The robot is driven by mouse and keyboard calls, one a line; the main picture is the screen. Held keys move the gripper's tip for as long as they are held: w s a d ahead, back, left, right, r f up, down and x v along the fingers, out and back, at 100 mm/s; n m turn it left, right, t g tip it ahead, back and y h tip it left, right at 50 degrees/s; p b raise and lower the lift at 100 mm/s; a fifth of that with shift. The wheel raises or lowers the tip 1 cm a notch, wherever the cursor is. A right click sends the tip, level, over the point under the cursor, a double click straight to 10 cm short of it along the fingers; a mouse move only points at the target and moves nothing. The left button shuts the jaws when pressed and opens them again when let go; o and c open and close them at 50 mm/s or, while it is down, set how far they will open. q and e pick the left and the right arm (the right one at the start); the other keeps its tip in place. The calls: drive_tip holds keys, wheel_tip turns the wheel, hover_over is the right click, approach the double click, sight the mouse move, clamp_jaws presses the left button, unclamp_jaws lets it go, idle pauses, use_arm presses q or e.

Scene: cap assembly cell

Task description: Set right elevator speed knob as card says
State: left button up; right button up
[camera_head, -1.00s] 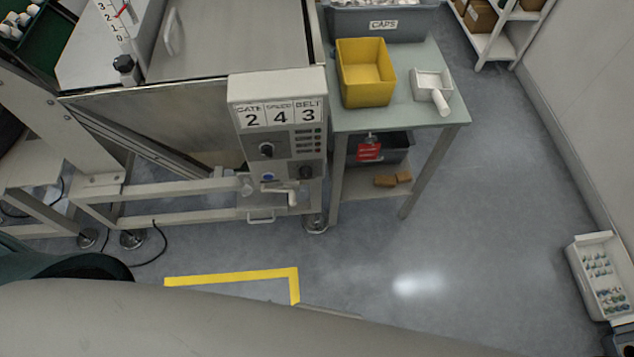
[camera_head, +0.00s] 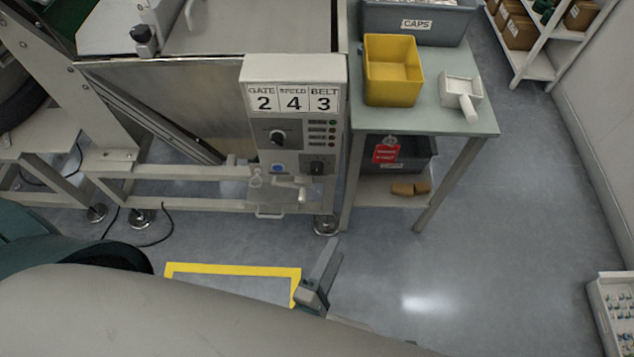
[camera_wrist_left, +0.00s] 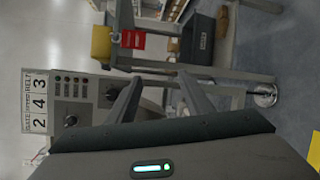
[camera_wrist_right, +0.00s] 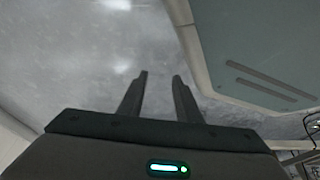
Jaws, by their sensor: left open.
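The control box (camera_head: 293,105) hangs on the front of the machine. Its card (camera_head: 292,98) reads GATE 2, SPEED 4, BELT 3. A dark knob (camera_head: 277,138) sits below the card, and a second one (camera_head: 317,167) is lower right, beside a blue button (camera_head: 278,168). Their settings are too small to read. My left gripper (camera_head: 329,258) is below and in front of the box, apart from it. In the left wrist view its fingers (camera_wrist_left: 160,80) are open and empty, with the box (camera_wrist_left: 75,98) at left. My right gripper (camera_wrist_right: 160,78) is open and empty over floor.
A side table (camera_head: 434,120) right of the box bears a yellow bin (camera_head: 392,72), a white scoop (camera_head: 462,94) and a grey CAPS bin (camera_head: 425,24). A red tag (camera_head: 386,152) hangs underneath. Machine legs and a frame rail flank the box.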

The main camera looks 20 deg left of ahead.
sight(317, 172)
use_arm(q)
drive_tip(key=s+a+r+n+y+b, duration=0.2)
drive_tip(key=a+r+n+y, duration=0.2)
drive_tip(key=n, duration=1.3)
wheel_tip(317, 172, up, 7)
drive_tip(key=y, duration=0.3)
drive_tip(key=shift+s+f+t, duration=0.2)
drive_tip(key=shift+s+t, duration=0.1)
drive_tip(key=shift+s, duration=0.1)
use_arm(e)
drive_tip(key=shift+w+d+r, duration=0.1)
drive_tip(key=shift+w+r, duration=0.05)
drive_tip(key=shift+w, duration=0.4)
drive_tip(key=shift+w+d+r, duration=0.1)
drive_tip(key=shift+w, duration=0.45)
use_arm(q)
drive_tip(key=shift+w, duration=0.2)
use_arm(e)
drive_tip(key=shift+a, duration=0.1)
use_arm(q)
drive_tip(key=p+x, duration=0.4)
drive_tip(key=x, duration=1.3)
drive_tip(key=shift+f, duration=0.1)
use_arm(e)
drive_tip(key=w+a+r+t, duration=0.3)
drive_tip(key=a, duration=0.1)
drive_tip(key=shift+w+y, duration=0.2)
drive_tip(key=shift+y, duration=0.2)
drive_tip(key=shift+r, duration=0.1)
